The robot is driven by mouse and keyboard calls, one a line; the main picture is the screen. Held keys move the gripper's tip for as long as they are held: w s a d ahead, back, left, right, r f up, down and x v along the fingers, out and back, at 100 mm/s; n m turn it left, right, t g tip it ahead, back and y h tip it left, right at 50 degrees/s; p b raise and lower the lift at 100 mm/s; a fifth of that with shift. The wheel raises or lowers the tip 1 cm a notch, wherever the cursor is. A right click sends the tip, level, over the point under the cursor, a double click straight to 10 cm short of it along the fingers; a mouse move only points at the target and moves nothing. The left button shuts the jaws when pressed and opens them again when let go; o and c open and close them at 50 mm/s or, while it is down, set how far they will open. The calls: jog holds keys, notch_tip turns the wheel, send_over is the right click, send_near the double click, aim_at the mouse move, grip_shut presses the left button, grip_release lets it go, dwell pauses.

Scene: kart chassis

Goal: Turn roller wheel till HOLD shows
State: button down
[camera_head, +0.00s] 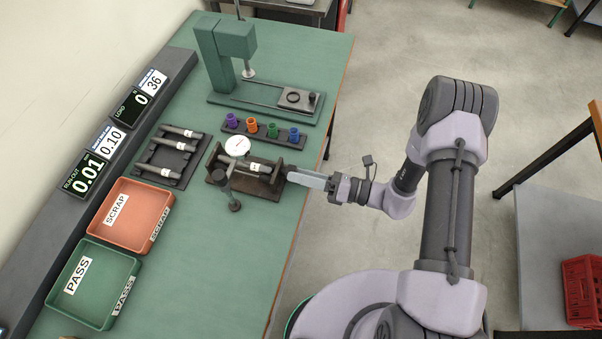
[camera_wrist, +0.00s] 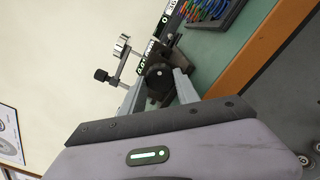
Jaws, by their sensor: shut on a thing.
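The roller fixture (camera_head: 217,171) stands on the green bench with a shaft (camera_head: 243,165) lying across it and a round white dial gauge (camera_head: 237,146) above. My gripper (camera_head: 291,176) is at the fixture's right end. In the wrist view, the dark round roller wheel (camera_wrist: 158,77) sits between the two fingers of my gripper (camera_wrist: 160,92), which are shut on it. The wheel is mostly hidden in the head view. The run-out display (camera_head: 87,174) reads 0.01; I cannot make out HOLD on it.
A rack of shafts (camera_head: 151,172) lies left of the fixture. An orange SCRAP tray (camera_head: 165,200) and a green PASS tray (camera_head: 136,267) stand at the front left. Coloured pieces in a holder (camera_head: 262,137) and a green press (camera_head: 222,55) stand behind. A LOAD display (camera_head: 131,106) reads 0.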

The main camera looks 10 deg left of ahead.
jog(key=shift+m+p, duration=0.55)
jog(key=shift+m, duration=2.75)
jog(key=shift+m+p, duration=0.45)
jog(key=shift+m, duration=2.75)
jog(key=shift+r+m+p, duration=0.1)
jog(key=shift+m+p, duration=0.2)
jog(key=shift+m, duration=5.7)
jog(key=shift+m, duration=0.6)
jog(key=c, duration=0.9)
grip_release()
jog(key=shift+d, duration=0.1)
